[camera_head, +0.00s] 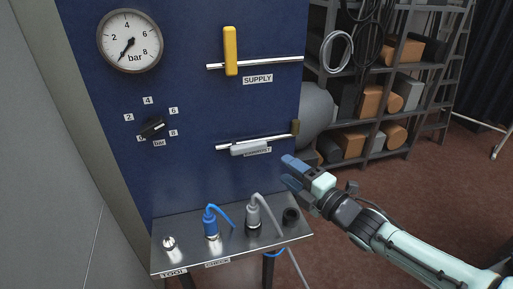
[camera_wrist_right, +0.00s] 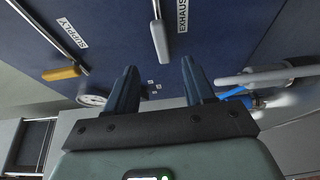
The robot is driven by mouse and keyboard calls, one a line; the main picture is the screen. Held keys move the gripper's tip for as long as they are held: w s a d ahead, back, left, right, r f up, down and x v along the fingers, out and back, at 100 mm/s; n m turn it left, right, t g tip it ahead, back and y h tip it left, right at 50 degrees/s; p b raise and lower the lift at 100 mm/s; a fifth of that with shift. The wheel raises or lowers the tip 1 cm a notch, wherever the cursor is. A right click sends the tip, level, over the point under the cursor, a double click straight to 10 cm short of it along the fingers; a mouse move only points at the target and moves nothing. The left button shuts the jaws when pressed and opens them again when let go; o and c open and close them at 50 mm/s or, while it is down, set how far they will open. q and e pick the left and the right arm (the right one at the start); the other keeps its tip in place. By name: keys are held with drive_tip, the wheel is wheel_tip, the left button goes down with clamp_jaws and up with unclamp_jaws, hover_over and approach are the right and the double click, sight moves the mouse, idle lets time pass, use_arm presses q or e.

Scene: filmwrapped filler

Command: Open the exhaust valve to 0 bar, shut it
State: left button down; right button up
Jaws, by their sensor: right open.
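The exhaust valve's grey handle (camera_head: 250,148) lies along its short pipe on the blue panel, partly covering the EXHAUST label. In the right wrist view the handle (camera_wrist_right: 161,42) hangs just beyond the fingertips, between them and apart from them. My right gripper (camera_head: 288,172) is open and empty, right of and below the handle in the head view. It also shows in the right wrist view (camera_wrist_right: 159,65). The round pressure gauge (camera_head: 130,41) has its needle pointing to the lower left, near the bottom of the scale. My left gripper is not in view.
The yellow supply handle (camera_head: 231,50) stands upright across its pipe. A black knob (camera_head: 152,128) with a bar scale is at left. A metal shelf (camera_head: 160,243) below holds a blue-hosed connector (camera_head: 211,226) and a grey one (camera_head: 253,217). Storage racks (camera_head: 385,105) stand behind at right.

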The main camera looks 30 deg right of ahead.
sight(257, 149)
drive_tip(key=w, duration=0.3)
drive_tip(key=w+a+p, duration=0.1)
drive_tip(key=w, duration=0.3)
drive_tip(key=w+a+p, duration=0.1)
drive_tip(key=w, duration=0.3)
drive_tip(key=shift+w+f, duration=0.15)
drive_tip(key=shift+w, duration=0.1)
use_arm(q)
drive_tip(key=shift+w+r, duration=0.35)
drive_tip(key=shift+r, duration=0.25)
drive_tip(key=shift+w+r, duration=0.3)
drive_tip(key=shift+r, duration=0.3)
use_arm(e)
drive_tip(key=shift+s, duration=0.1)
clamp_jaws()
